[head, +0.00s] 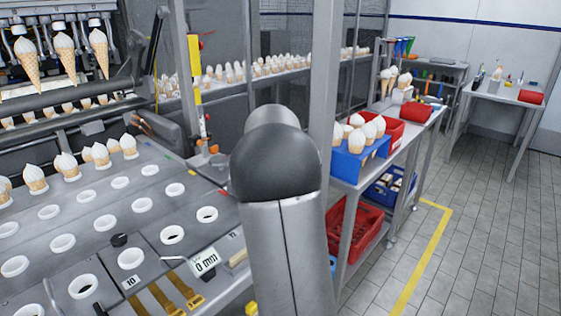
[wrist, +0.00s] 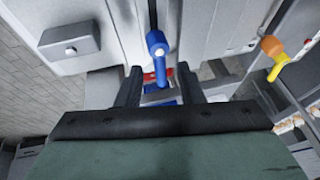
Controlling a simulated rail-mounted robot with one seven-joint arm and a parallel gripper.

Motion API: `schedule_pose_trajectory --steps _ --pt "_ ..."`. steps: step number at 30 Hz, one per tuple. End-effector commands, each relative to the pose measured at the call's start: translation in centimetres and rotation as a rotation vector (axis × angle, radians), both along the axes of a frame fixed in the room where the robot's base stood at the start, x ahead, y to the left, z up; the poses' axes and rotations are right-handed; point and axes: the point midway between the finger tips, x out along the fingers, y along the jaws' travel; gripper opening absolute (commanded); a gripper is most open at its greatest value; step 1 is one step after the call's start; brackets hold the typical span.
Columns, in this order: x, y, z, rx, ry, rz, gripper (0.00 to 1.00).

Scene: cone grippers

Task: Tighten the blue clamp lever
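The blue clamp lever (wrist: 157,56) is in the upper middle of the wrist view, with a round knob-like end and a narrower stem on a light grey machine face. My gripper (wrist: 158,74) is open, its two dark fingers pointing towards the lever. The lower end of the lever appears in the gap between the fingertips, with space on both sides. I cannot tell how deep it is between them, and no contact shows. In the head view my arm hides this area, and neither the gripper nor the lever can be made out.
An orange and yellow lever (wrist: 273,56) is on the right of the wrist view. A grey box (wrist: 70,48) juts out at the left. In the head view, a plate with cone holders (head: 131,258) is at left, and crates with cones (head: 357,160) at right.

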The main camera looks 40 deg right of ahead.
Motion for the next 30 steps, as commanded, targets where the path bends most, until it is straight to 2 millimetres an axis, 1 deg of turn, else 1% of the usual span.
schedule_pose_trajectory --steps 1,5,12,18,24,30 --pt "-0.1 0.3 1.0 -0.002 -0.006 0.003 0.34" --pt "-0.9 1.3 3.6 -0.002 -0.006 0.004 0.34" --pt "-2.4 3.3 9.1 -0.003 -0.005 0.003 0.34" --pt "-3.5 4.6 12.7 -0.002 -0.005 0.002 0.34" --pt "-4.0 5.3 14.5 -0.002 -0.004 0.002 0.34" --pt "-4.1 5.5 14.7 -0.001 -0.002 0.001 0.34"
